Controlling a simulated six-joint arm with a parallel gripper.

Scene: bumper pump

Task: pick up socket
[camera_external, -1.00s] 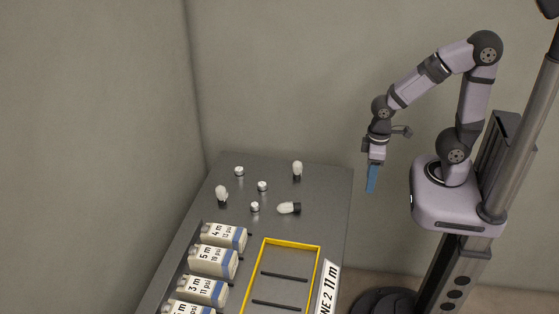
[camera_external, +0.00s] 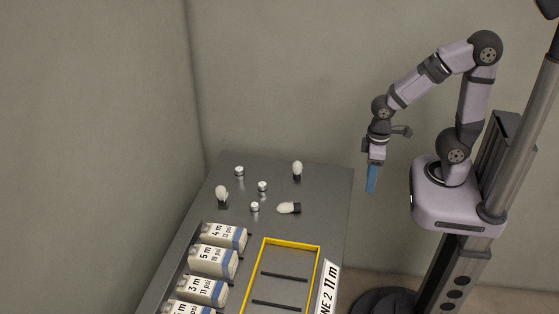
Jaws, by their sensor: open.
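Several small parts lie on the far half of the grey table. Three are short silvery pieces that look like sockets: one at the back left (camera_external: 239,171), one in the middle (camera_external: 262,187) and one nearer the front (camera_external: 255,207). Three are larger white-topped, dark-based pieces: one at the left (camera_external: 222,194), one at the back right (camera_external: 297,169) and one lying on its side (camera_external: 288,208). I cannot tell for sure which is the socket. My gripper (camera_external: 371,180), with blue fingers pointing down, hangs beyond the table's right edge, apart from all parts. It holds nothing visible.
A yellow-edged frame (camera_external: 282,241) with dark bars is on the nearer part of the table (camera_external: 328,195). Several labelled boxes (camera_external: 213,261) stand in a row along the left. A "NE 2 11 m" sign (camera_external: 328,287) stands at the right edge. The table's back right is clear.

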